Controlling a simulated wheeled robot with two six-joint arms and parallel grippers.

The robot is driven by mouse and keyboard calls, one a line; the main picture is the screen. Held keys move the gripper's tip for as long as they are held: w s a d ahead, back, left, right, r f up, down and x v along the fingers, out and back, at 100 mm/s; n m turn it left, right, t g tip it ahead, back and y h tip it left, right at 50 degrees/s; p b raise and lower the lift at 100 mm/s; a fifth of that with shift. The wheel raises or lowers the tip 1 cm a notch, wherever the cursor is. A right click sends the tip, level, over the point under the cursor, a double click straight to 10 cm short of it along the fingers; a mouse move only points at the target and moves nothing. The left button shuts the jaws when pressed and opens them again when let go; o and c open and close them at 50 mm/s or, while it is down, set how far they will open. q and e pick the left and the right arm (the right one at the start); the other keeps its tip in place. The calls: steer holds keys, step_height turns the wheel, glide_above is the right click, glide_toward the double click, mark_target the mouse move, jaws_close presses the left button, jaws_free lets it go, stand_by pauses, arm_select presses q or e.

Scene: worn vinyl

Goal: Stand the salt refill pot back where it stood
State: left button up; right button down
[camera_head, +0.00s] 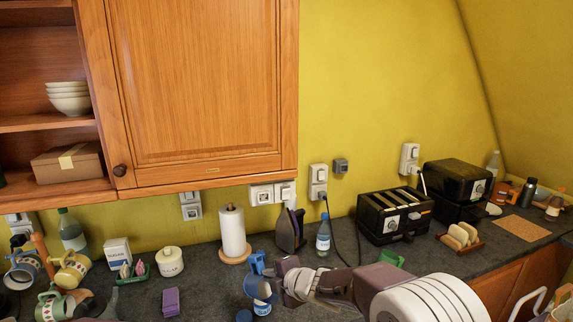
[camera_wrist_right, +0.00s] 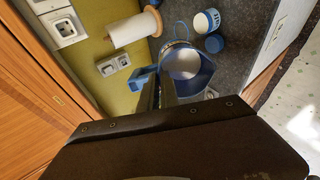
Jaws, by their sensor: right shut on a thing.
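The salt refill pot, which I take to be the blue jug with white contents (camera_wrist_right: 184,64), shows in the right wrist view with its mouth facing the camera. In the head view the blue jug (camera_head: 257,289) is near the counter's front, partly hidden by my right arm. My right gripper (camera_head: 271,268) is shut on its blue handle; the fingers (camera_wrist_right: 166,88) also show in the wrist view. I cannot tell whether the jug's base touches the counter. My left gripper is not in view.
A blue-and-white container (camera_wrist_right: 206,21) and a blue cap (camera_wrist_right: 214,43) are close to the jug. Clear counter lies left of the jug, around a purple block (camera_head: 171,301).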

steer(key=shift+s+a+f, duration=0.3)
steer(key=shift+a+f, duration=0.15)
steer(key=shift+a, duration=0.1)
steer(key=shift+s+a+f, duration=0.25)
steer(key=shift+a+f, duration=0.2)
steer(key=shift+a, duration=0.1)
steer(key=s+f+m+t+h+b, duration=0.1)
steer(key=s+f+m+h+b, duration=0.15)
steer(key=s+f, duration=0.3)
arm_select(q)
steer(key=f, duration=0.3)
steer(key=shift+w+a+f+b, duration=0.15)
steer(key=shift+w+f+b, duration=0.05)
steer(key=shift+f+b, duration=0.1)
arm_select(e)
steer(key=s+d+f+m+h, duration=0.1)
steer(key=d+m+h, duration=0.1)
steer(key=d, duration=0.4)
steer(key=s+d+f+m+t+h, duration=0.1)
steer(key=d+m+h, duration=0.1)
steer(key=d, duration=0.5)
steer(key=shift+d+f+m, duration=0.15)
steer(key=shift+f+m, duration=0.2)
steer(key=shift+s+h, duration=0.1)
steer(key=shift+h, duration=0.15)
